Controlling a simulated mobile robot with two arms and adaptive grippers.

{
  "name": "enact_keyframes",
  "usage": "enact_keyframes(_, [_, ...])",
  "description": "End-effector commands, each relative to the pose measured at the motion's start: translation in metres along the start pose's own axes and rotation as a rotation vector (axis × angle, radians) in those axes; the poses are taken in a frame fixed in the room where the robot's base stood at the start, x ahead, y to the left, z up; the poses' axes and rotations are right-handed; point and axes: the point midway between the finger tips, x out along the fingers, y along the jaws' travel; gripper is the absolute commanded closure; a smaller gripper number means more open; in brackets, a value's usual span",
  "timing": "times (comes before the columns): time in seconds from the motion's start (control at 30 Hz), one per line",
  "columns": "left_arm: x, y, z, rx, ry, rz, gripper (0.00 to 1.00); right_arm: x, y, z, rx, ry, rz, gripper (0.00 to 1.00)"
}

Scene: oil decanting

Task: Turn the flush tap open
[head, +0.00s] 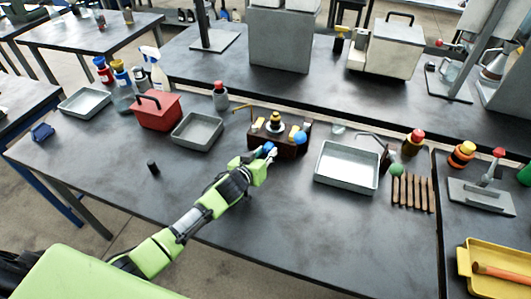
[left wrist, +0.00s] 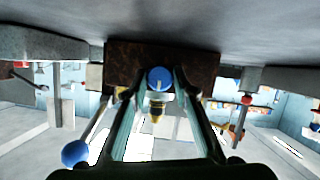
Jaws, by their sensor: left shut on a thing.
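A dark brown block (head: 262,135) stands on the table with small brass and yellow fittings on top. On its front is a blue knob (head: 269,147), which I take to be the flush tap. In the left wrist view, which is upside down, the knob (left wrist: 159,78) shows a white mark pointing along its face. My left gripper (head: 267,155) is shut on the knob, its fingers (left wrist: 159,88) on either side of it. A lever with a blue ball (head: 299,137) sits at the block's right; the ball also shows in the wrist view (left wrist: 75,153). My right gripper is out of view.
A metal tray (head: 347,187) stands right of the block, another tray (head: 176,142) left of it. A red box (head: 158,112) and a grey bottle (head: 220,97) stand farther back. A small black cylinder (head: 153,168) stands front left. The table's front middle is clear.

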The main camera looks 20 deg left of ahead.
Motion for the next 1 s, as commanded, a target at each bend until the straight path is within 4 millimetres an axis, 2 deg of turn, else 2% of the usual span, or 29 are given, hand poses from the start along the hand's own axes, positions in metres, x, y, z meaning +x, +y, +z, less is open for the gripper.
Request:
enact_keyframes(0.27, [0.000,0.001,0.001,0.055,0.000,-0.024,0.96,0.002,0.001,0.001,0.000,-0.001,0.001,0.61])
enact_keyframes(0.57, [0.001,0.003,0.002,0.254,0.001,-0.106,0.96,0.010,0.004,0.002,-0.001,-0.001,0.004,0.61])
enact_keyframes(1.0, [0.003,0.005,0.006,0.642,0.001,-0.267,0.96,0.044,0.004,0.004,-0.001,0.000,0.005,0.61])
